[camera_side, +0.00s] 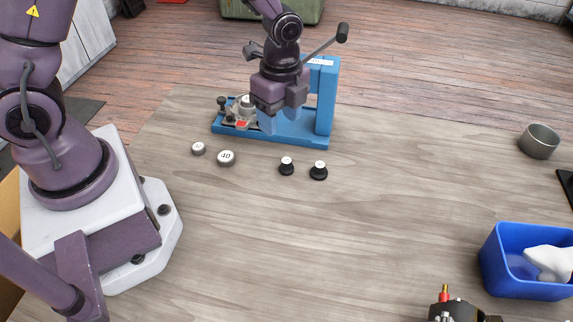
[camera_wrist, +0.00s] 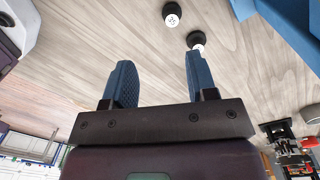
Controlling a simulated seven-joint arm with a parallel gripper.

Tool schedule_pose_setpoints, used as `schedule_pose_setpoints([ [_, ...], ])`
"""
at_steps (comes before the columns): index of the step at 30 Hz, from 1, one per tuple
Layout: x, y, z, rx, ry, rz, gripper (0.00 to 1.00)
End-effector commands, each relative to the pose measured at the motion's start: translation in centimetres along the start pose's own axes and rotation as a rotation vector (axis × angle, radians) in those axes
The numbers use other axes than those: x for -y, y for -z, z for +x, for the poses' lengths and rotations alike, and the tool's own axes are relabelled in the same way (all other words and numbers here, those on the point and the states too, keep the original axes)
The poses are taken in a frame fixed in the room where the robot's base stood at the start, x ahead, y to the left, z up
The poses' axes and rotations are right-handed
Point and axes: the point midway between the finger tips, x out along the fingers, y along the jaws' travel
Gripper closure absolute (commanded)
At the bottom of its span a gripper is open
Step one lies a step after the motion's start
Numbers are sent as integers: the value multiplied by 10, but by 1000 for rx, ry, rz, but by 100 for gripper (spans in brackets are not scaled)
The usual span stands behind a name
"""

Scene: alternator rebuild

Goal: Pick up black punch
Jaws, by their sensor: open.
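Two black punches with white tops stand upright on the wooden table, one on the left (camera_side: 286,168) and a slightly wider one on the right (camera_side: 319,172). In the wrist view, two black pieces with white faces show near the top edge, one at the top (camera_wrist: 172,9) and one lower (camera_wrist: 195,39). Which is which I cannot tell there. My gripper (camera_side: 279,124) is open and empty with blue fingers, above the table in front of the blue press, behind the punches in the side view. The wrist view shows its fingers (camera_wrist: 158,62) spread apart with nothing between them.
A blue press (camera_side: 325,100) with a lever stands right behind my gripper. Two grey round pieces, one small (camera_side: 198,149) and one marked 40 (camera_side: 226,160), sit left of the punches. A grey bowl (camera_side: 540,145) and blue bin (camera_side: 500,275) are at right. The middle table is clear.

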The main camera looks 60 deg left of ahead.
Motion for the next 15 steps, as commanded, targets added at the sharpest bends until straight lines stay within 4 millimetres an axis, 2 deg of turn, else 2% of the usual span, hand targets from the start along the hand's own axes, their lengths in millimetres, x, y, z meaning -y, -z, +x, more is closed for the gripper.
schedule_pose_setpoints([
  [3,9,3,-4,-8,40,143,48],
  [8,10,3,3,-8,44,222,48],
  [15,11,4,46,-6,40,224,48],
])
